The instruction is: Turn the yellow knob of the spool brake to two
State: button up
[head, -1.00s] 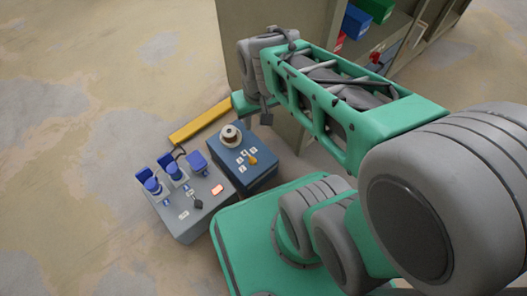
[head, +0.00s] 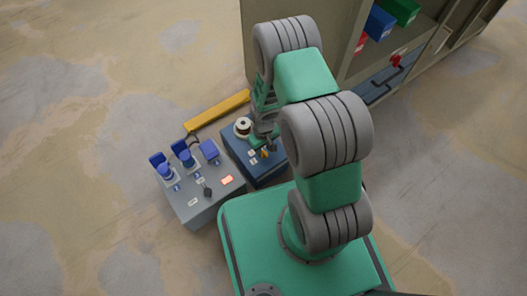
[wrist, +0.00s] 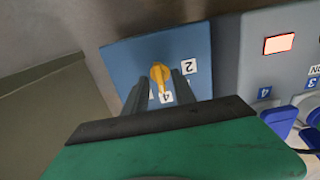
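The spool brake is a blue box (head: 262,174) with a white spool (head: 243,126) on top and a yellow knob (head: 265,153). In the wrist view the yellow knob (wrist: 160,73) has a narrow end pointing toward a label reading 4 (wrist: 167,97). A label reading 2 (wrist: 189,67) is to the right of the knob. Another label at the left is mostly hidden by a finger. My gripper (wrist: 161,78) is open, with one finger on each side of the knob and a gap showing at both sides. In the head view my gripper is partly hidden by my arm.
A grey box (head: 205,200) with blue plugs (head: 187,157), a dark switch and a lit red-orange lamp (head: 227,180) stands left of the blue box. A yellow bar (head: 217,110) lies behind. A shelf unit (head: 345,40) with coloured bins stands at the back right.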

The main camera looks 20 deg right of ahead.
jog(key=shift+f, duration=0.4)
jog(key=shift+c, duration=0.2)
grip_shut()
